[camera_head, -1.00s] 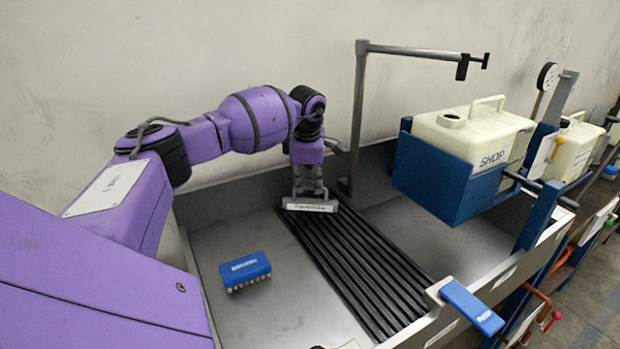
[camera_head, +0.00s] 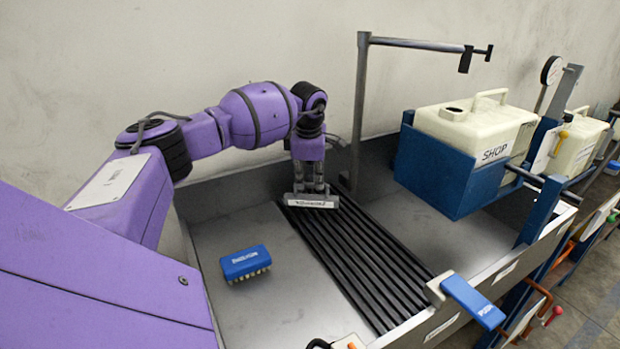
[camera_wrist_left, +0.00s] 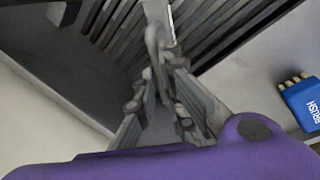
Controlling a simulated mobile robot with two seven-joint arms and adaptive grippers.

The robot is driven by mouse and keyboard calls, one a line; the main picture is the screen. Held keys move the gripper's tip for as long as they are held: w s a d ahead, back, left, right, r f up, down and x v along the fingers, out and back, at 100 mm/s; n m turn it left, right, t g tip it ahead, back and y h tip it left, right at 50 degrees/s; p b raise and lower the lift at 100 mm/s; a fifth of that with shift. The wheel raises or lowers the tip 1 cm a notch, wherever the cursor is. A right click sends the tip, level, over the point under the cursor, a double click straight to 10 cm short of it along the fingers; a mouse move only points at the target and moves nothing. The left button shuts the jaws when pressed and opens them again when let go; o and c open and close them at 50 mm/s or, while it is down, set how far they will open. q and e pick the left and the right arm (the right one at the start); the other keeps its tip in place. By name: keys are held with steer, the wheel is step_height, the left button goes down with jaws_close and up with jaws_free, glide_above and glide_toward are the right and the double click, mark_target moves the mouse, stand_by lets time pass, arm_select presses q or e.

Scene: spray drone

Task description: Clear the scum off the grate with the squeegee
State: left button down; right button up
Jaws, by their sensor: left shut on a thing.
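The squeegee (camera_head: 312,201) is a light grey bar with a printed label, at the far end of the grate in the head view. The grate (camera_head: 372,262) is a strip of dark parallel bars running across the metal basin. My left gripper (camera_head: 309,187) is shut on the squeegee, pointing down at the grate's far end. In the left wrist view, the left gripper (camera_wrist_left: 160,75) shows its fingers closed around the squeegee's grey handle (camera_wrist_left: 158,22), with grate bars (camera_wrist_left: 112,22) beyond. I cannot make out scum on the bars. My right gripper is not in view.
A blue brush (camera_head: 245,263) lies on the basin floor left of the grate. A blue push lever (camera_head: 473,301) sits on the basin's front rim (camera_head: 415,325). A grey post (camera_head: 357,120) with a crossbar stands behind. A cream tank (camera_head: 470,130) sits in a blue holder at right.

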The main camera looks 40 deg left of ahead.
arm_select(q)
steer(key=shift+f, duration=0.7)
